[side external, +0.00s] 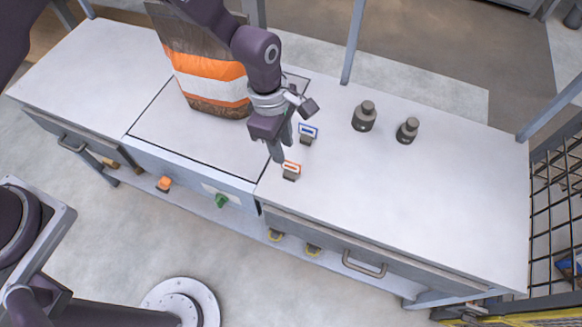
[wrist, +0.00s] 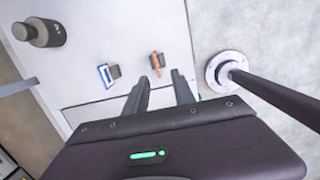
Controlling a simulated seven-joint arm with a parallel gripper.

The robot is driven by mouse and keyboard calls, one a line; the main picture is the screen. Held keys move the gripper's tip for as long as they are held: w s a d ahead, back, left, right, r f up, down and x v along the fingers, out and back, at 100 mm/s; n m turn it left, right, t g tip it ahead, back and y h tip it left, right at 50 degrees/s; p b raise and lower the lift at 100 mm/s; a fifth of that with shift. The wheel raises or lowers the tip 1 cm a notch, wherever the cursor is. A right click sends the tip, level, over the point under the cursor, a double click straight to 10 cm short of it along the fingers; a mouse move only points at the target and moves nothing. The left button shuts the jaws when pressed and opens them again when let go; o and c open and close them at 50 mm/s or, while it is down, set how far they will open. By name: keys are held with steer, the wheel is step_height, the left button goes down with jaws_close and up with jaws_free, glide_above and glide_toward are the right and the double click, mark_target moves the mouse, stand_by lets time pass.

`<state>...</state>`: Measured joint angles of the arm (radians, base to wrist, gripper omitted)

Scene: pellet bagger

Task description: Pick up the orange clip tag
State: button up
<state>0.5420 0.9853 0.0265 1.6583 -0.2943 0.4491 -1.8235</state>
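The orange clip tag (side external: 291,168) has an orange-bordered white face and a dark clip. It stands on the light worktop near its front edge, right of the inset plate. In the wrist view the orange clip tag (wrist: 156,62) lies just beyond my fingertips, in line with the gap between them. My gripper (side external: 279,156) points down just left of the tag and looks apart from it. In the wrist view my gripper (wrist: 160,80) has its two fingers spread with nothing between them.
A blue clip tag (side external: 308,132) stands close behind the orange one; it also shows in the wrist view (wrist: 108,74). Two dark weights (side external: 365,116) (side external: 407,130) stand further right. A large orange-striped bag (side external: 205,75) stands behind my gripper. The right part of the worktop (side external: 440,200) is clear.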

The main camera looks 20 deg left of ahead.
mark_target(291, 162)
steer(key=f, duration=0.2)
steer(key=d+f, duration=0.1)
steer(key=f, duration=0.2)
steer(key=d+f, duration=0.1)
steer(key=f, duration=0.1)
steer(key=shift+w+f, duration=0.15)
steer(key=shift+w, duration=0.1)
steer(key=shift+a, duration=0.1)
jaws_close()
